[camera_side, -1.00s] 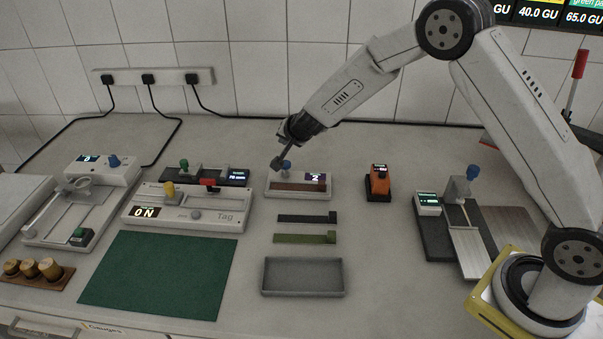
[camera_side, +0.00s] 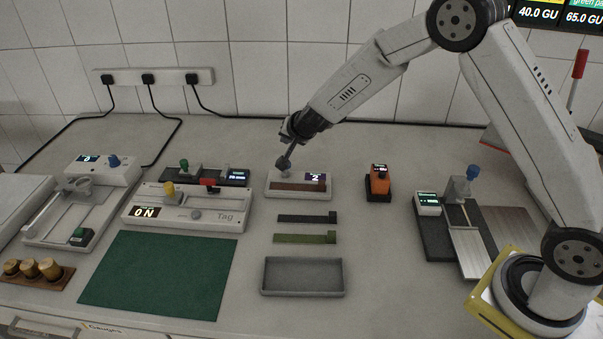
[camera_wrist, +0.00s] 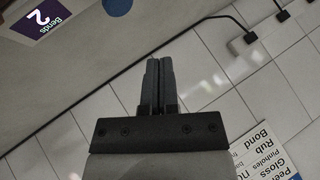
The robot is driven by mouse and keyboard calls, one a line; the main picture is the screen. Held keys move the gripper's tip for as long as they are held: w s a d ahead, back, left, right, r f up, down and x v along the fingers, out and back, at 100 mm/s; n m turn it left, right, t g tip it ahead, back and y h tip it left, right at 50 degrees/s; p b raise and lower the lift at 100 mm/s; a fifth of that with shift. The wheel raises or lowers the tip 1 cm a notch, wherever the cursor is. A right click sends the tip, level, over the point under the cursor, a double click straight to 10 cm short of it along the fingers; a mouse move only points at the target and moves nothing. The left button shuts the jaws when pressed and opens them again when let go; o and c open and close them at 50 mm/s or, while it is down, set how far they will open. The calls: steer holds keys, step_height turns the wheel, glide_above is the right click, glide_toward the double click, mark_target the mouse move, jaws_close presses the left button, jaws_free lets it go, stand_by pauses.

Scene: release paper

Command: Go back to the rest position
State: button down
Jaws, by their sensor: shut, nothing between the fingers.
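My gripper (camera_side: 284,163) is shut and empty, pointing down at the left end of the small white bend tester (camera_side: 272,190). Its fingertips are at or just above the tester's knob and mostly hide it; I cannot tell whether they touch. In the wrist view my two dark fingers (camera_wrist: 152,75) lie side by side. The tester's purple display (camera_wrist: 38,14) reads "2 Bends" at the top left, and a bluish-grey knob (camera_wrist: 117,6) shows at the top edge. A reddish-brown strip (camera_side: 298,187) lies on the tester.
Dark (camera_side: 305,218) and olive (camera_side: 303,239) strips lie in front, then a grey tray (camera_side: 303,291). An orange device (camera_side: 378,183) stands right of the tester, a white Tag device (camera_side: 190,215) left. A green mat (camera_side: 160,275) lies front left. Open air is above the bench.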

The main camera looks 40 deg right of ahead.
steer(key=s+r+n+g, duration=0.1)
steer(key=s+n+g, duration=0.2)
steer(key=s, duration=1.3)
steer(key=s+r+n+g+y, duration=0.1)
steer(key=s+n+g, duration=0.2)
steer(key=s+n, duration=0.4)
steer(key=s, duration=0.9)
steer(key=shift+s+d+r, duration=0.2)
steer(key=shift+d+r, duration=0.05)
steer(key=shift+d, duration=0.05)
steer(key=shift+w, duration=0.1)
steer(key=w+m+t+h, duration=0.1)
steer(key=w+m+t, duration=0.5)
steer(key=w, duration=2.7)
steer(key=shift+w+a+r+m, duration=0.15)
steer(key=shift+w+r+m, duration=0.2)
steer(key=shift+m, duration=2.05)
steer(key=shift+s+f, duration=0.1)
steer(key=shift+f, duration=0.05)
steer(key=shift+f, duration=4.25)
